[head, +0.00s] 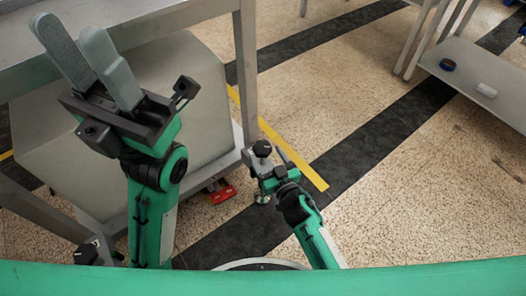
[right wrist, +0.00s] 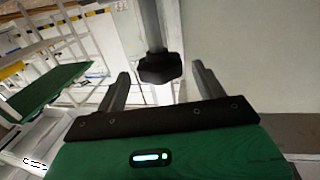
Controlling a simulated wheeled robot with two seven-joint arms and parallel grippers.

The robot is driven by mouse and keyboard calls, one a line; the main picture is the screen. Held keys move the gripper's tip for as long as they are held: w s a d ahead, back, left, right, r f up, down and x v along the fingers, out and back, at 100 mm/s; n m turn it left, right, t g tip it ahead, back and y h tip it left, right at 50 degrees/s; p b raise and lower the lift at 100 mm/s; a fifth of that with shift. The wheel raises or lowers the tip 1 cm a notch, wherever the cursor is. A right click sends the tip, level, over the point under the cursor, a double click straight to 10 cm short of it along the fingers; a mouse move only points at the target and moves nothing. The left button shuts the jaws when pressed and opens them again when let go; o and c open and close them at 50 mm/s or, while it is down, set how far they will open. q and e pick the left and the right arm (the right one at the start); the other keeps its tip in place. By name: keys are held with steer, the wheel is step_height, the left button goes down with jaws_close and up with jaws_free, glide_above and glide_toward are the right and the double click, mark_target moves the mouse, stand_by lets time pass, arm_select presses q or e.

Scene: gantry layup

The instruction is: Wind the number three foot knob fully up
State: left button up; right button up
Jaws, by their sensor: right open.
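A black faceted foot knob (right wrist: 160,68) on a grey post sits between the spread fingers of my right gripper (right wrist: 161,85) in the right wrist view, with a gap on each side. In the head view a black knob (head: 262,148) is at the foot of the grey table leg, next to my right gripper (head: 268,168), which partly covers the foot. A small round foot pad (head: 262,199) shows below it. No number is readable on the knob. My left gripper (head: 68,26) is raised at the upper left, empty, its fingers slightly apart.
The grey table frame (head: 247,75) and a large pale block (head: 200,125) stand at the left. A red item (head: 221,192) is on the floor by the leg. A yellow strip (head: 285,145) runs behind my right gripper. Speckled floor to the right is clear up to another table (head: 465,70).

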mark_target(262, 149)
steer(key=shift+b+x, duration=0.4)
steer(key=shift+x, duration=1.45)
steer(key=c, duration=1)
